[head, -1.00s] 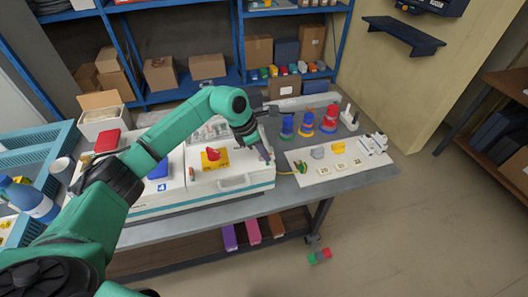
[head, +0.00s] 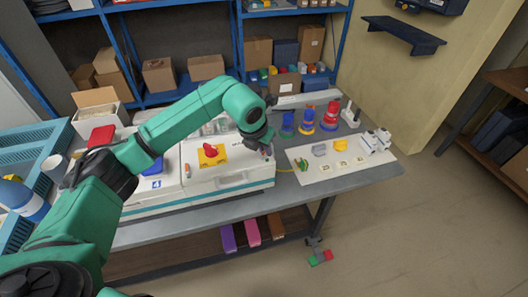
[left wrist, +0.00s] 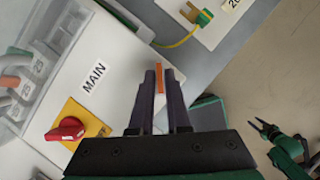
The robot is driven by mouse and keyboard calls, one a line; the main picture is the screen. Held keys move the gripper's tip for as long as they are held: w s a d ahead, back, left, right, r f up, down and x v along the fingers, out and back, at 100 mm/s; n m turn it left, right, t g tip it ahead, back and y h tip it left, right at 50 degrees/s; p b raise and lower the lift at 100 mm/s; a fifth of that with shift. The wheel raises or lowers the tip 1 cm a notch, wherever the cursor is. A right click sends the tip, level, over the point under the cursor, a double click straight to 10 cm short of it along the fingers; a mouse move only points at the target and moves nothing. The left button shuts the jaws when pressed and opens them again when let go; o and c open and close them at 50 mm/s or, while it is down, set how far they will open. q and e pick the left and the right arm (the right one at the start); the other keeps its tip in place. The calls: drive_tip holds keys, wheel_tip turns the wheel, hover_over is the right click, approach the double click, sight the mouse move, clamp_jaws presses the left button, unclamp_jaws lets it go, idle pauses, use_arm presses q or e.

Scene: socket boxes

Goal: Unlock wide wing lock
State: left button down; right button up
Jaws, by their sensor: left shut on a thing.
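The white box (head: 232,183) on the bench has a lid marked MAIN (left wrist: 94,77). My left gripper (head: 264,150) is at the lid's right end in the head view. In the left wrist view its two dark fingers (left wrist: 160,88) are close on either side of a thin orange piece (left wrist: 160,78), which seems to be the wing of the lock. The lock's body is hidden by the fingers. A red knob (left wrist: 66,129) on a yellow plate (left wrist: 85,118) sits on the same lid. My right gripper (left wrist: 258,124) shows small at the wrist view's right edge, its fingers apart.
A white board (head: 318,165) with a yellow cable (head: 287,170) and number labels lies right of the box. Ring stacks (head: 308,120) stand behind it. A blue crate (head: 30,142) is at the left. The bench's front edge is close to the box.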

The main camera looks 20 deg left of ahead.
use_arm(q)
drive_tip(key=n+y+b, duration=0.1)
drive_tip(key=n, duration=0.1)
drive_tip(key=n+b, duration=0.2)
drive_tip(key=shift+d+f+n+y, duration=0.1)
drive_tip(key=shift+d+n+y, duration=0.05)
drive_tip(key=shift+n+y, duration=0.2)
drive_tip(key=shift+n+y+b, duration=0.85)
drive_tip(key=shift+n+b, duration=0.4)
drive_tip(key=shift+n, duration=0.9)
drive_tip(key=c, duration=0.9)
unclamp_jaws()
drive_tip(key=shift+d, duration=0.1)
